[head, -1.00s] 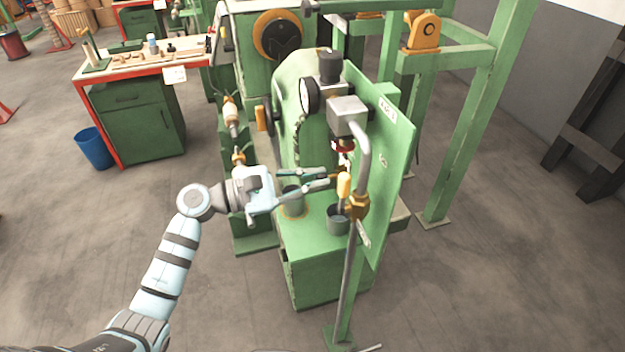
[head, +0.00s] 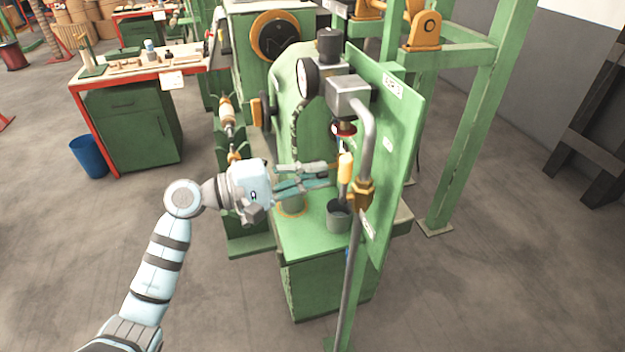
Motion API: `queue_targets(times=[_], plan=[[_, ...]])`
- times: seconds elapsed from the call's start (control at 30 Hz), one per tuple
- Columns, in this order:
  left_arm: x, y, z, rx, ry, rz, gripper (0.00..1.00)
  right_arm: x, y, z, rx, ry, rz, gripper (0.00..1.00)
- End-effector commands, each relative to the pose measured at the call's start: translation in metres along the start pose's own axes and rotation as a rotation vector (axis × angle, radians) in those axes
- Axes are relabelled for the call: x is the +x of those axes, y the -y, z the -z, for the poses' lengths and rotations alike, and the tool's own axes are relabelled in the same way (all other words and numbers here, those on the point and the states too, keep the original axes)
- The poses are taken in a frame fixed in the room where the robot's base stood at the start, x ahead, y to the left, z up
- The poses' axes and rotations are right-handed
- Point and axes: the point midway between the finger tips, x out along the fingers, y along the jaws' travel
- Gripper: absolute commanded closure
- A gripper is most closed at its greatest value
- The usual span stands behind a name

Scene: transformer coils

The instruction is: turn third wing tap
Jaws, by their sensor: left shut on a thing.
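My left gripper (head: 333,173) reaches in from the left at the front of the green machine. Its fingers lie close together, shut on a small brass-coloured part, which I take to be the wing tap; the fingers and an orange handle mostly hide it. The orange handle (head: 346,166) stands just right of the fingertips, above a grey cup (head: 338,216). A red ring (head: 344,129) sits above the fingertips, under the grey block (head: 347,97). I cannot tell the tap's angle. My right gripper is not in view.
A grey pipe (head: 352,262) with a brass fitting (head: 363,194) runs down right of the fingertips. A green upright panel (head: 398,150) stands behind it. A round gauge (head: 307,78) is above the hand. The floor at left is free beside the blue bucket (head: 90,157).

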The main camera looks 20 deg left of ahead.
Motion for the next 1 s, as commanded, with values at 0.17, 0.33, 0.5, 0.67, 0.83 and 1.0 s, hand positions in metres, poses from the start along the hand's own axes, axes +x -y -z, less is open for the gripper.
queue_targets(times=[0.17, 0.33, 0.5, 0.67, 0.83, 1.0], plan=[[-0.0002, 0.0028, 0.0, 0.076, 0.0, 0.001, 1.0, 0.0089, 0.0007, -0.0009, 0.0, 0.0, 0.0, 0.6], [-0.0002, 0.0027, 0.0, 0.113, 0.0, 0.002, 1.0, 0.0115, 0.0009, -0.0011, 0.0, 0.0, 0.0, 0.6], [-0.0002, 0.0024, 0.0, 0.124, 0.0, 0.002, 1.0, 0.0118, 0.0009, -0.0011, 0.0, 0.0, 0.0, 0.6], [-0.0002, 0.0023, 0.0, 0.125, 0.0, 0.003, 1.0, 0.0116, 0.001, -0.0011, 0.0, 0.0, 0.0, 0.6], [-0.0002, 0.0024, 0.0001, 0.124, 0.0, 0.003, 0.83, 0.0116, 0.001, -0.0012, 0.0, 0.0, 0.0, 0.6], [-0.0002, 0.0022, 0.0001, 0.123, 0.0, 0.002, 0.69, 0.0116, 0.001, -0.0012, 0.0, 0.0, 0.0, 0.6]])
